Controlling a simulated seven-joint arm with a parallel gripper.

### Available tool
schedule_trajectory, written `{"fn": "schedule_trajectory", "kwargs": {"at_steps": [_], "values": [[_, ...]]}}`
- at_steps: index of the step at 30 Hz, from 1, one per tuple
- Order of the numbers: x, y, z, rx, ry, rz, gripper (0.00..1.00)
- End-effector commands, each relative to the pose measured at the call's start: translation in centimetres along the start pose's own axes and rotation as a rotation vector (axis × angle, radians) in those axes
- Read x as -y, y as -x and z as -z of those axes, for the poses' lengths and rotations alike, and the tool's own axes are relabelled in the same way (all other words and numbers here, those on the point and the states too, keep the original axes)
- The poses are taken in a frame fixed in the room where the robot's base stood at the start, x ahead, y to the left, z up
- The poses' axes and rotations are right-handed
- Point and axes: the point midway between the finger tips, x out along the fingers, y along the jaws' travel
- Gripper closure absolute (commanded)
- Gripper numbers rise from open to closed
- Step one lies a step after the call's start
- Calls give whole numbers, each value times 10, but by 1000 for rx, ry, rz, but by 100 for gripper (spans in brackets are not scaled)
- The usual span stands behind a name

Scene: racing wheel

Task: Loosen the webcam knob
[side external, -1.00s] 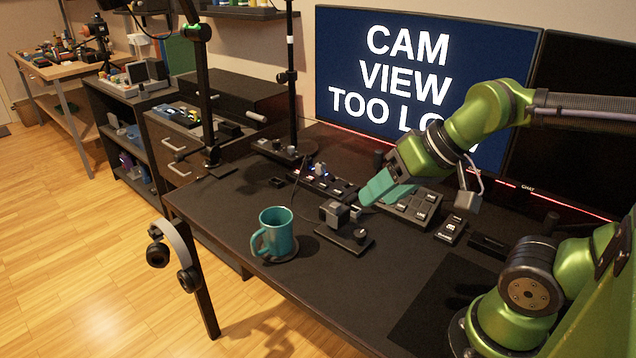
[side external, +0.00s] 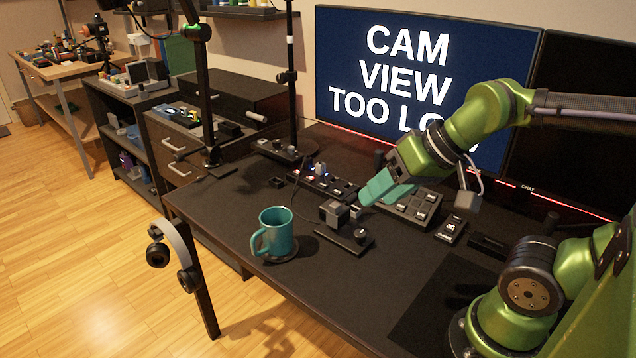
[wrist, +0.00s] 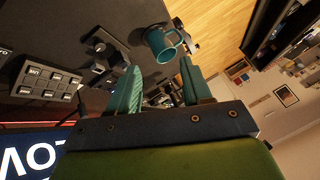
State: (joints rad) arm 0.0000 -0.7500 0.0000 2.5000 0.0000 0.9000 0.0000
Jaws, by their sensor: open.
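My gripper (side external: 376,190) has teal fingers and hangs over the desk, tipped down to the left. In the wrist view its two fingers (wrist: 162,78) stand apart with nothing held between them. Just left of and below the fingertips is a grey block-shaped device (side external: 334,213), and a small dark round knob (side external: 361,235) stands on the flat dark base (side external: 338,243) beside it. The device also shows in the wrist view (wrist: 100,46). I cannot tell for sure which part is the webcam knob. The gripper looks close to the device; contact cannot be told.
A teal mug (side external: 276,232) stands left of the device near the desk's front edge. A button pad (side external: 413,207) lies behind and right. A dark pole (side external: 292,80) rises at the back. The monitor (side external: 400,80) reads "CAM VIEW TOO LO...", partly covered by my arm. Headphones (side external: 170,258) hang at the front-left edge.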

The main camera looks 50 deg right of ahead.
Motion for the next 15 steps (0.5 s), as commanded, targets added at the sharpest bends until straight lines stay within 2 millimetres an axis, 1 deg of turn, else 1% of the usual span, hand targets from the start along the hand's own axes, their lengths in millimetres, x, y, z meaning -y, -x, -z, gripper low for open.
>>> {"fn": "schedule_trajectory", "kwargs": {"at_steps": [4, 5, 6, 9, 11, 13, 15], "values": [[0, 0, 0, 0, 0, 0, 51], [0, 0, 0, 0, 0, 0, 56], [1, -1, -1, 3, 2, 1, 56], [0, -9, -3, 44, -2, -5, 56], [-2, -16, 2, 76, -16, -11, 56], [-6, -27, 12, 130, -59, -30, 56], [-14, -40, 25, 191, -159, -70, 56]]}}
